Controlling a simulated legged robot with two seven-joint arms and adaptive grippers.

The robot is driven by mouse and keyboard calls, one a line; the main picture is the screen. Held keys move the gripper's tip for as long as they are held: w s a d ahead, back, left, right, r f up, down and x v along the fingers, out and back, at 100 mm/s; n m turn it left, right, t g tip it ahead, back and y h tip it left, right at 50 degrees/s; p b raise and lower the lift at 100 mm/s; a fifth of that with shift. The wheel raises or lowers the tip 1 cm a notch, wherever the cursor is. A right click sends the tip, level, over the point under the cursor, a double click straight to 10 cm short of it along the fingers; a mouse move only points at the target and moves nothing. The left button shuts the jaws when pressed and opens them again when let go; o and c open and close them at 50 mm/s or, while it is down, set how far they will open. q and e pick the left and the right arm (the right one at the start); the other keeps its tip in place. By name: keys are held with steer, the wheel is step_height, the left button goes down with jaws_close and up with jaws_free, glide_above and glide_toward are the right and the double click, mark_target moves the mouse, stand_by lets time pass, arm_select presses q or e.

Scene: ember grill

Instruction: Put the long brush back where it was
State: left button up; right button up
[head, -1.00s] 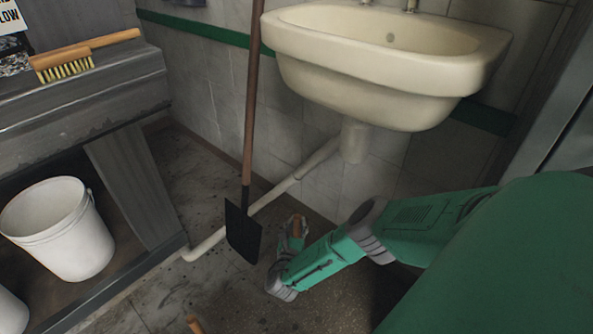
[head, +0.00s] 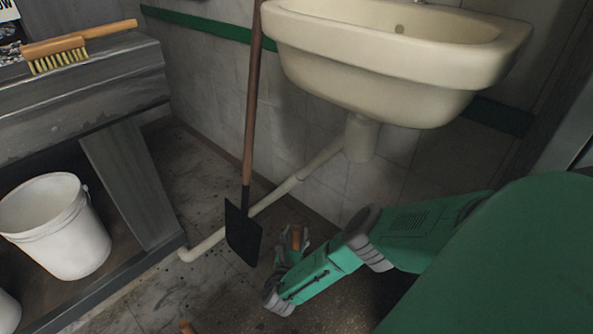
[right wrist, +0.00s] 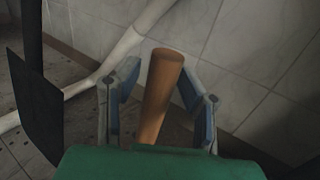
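My right gripper (head: 292,243) is low near the floor, below and left of the sink. The same handle shows in the head view (head: 296,236). Its lower part and any bristles are hidden behind my gripper. Another brush (head: 60,53), with a wooden handle and yellow bristles, lies on the grey bench at the upper left. My left gripper is not in view.
A dark-bladed shovel (head: 243,232) leans upright against the wall, left of my right gripper. A white pipe (head: 275,192) runs below the cream sink (head: 375,85). White buckets (head: 60,225) stand under the bench (head: 90,85). A wooden tip (head: 186,327) shows at the bottom edge.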

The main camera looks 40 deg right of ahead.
steer(key=shift+s+a, duration=0.2)
steer(key=shift+a, duration=0.1)
steer(key=p+v, duration=0.2)
steer(key=v, duration=0.9)
steer(key=shift+p, duration=0.35)
steer(key=shift+s+d+f, duration=0.1)
steer(key=shift+d, duration=0.1)
steer(key=shift+a, duration=0.1)
